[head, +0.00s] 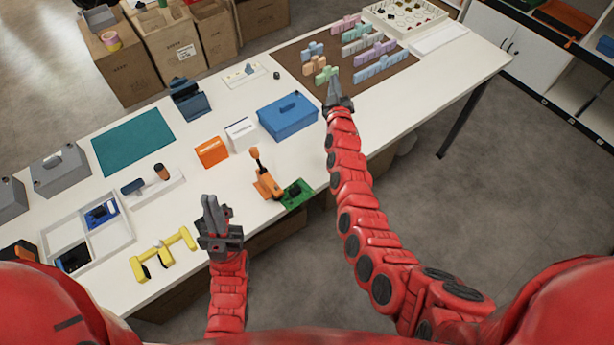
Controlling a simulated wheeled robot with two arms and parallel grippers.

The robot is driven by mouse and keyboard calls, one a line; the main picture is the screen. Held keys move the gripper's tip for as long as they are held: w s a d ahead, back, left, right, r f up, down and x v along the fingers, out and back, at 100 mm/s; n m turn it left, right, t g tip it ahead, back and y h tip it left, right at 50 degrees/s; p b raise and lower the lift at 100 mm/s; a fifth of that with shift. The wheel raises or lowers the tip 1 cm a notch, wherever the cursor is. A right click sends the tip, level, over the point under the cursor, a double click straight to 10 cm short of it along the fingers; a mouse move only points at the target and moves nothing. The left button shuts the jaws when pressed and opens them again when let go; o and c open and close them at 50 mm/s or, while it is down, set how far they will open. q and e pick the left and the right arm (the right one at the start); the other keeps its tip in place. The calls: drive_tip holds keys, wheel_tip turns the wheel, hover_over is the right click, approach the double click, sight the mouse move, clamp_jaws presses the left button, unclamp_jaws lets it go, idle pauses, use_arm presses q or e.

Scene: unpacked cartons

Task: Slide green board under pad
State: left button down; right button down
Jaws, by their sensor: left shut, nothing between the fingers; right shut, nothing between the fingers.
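The green board (297,194) lies at the front edge of the white table. Its left side is against or partly beneath the base of an orange clamp-like device (267,184) with a raised handle. A pad on that device is too small to make out. My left gripper (210,203) is shut and empty, left of the device and apart from the board. My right gripper (333,82) is shut and empty at the brown mat's front edge, far beyond the board, close to a small light-green piece (325,74); whether they touch I cannot tell.
A blue box (287,117), an orange block (211,152) and a white block (241,134) stand behind the device. A yellow tool (163,252) lies left of my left gripper. A flat teal mat (133,141) lies further back.

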drive_tip(key=w+a+n+g+y, duration=0.3)
drive_tip(key=a+n, duration=0.1)
drive_tip(key=a, duration=0.2)
drive_tip(key=s+a+f+n+g+y, duration=0.1)
drive_tip(key=s+a+n+g+y, duration=0.25)
drive_tip(key=a+n+g, duration=0.4)
drive_tip(key=n+g+h+p, duration=0.1)
drive_tip(key=n+g+h, duration=0.65)
drive_tip(key=n, duration=0.35)
hover_over(302, 186)
drive_tip(key=w+d, duration=0.2)
drive_tip(key=w, duration=0.1)
wheel_tip(302, 186, down, 5)
drive_tip(key=shift+g, duration=0.3)
wheel_tip(302, 186, down, 9)
drive_tip(key=shift+p, duration=1.05)
drive_tip(key=shift+s+f+p, duration=0.1)
drive_tip(key=shift+f+p, duration=0.2)
drive_tip(key=shift+s+a+r+p, duration=0.2)
drive_tip(key=shift+s+a+p, duration=0.4)
drive_tip(key=shift+s+p, duration=0.35)
drive_tip(key=shift+s+a, duration=0.2)
drive_tip(key=shift+s+a+f+p, duration=0.1)
drive_tip(key=shift+s+a+p, duration=0.05)
drive_tip(key=shift+s+p, duration=0.15)
drive_tip(key=shift+a+f, duration=0.1)
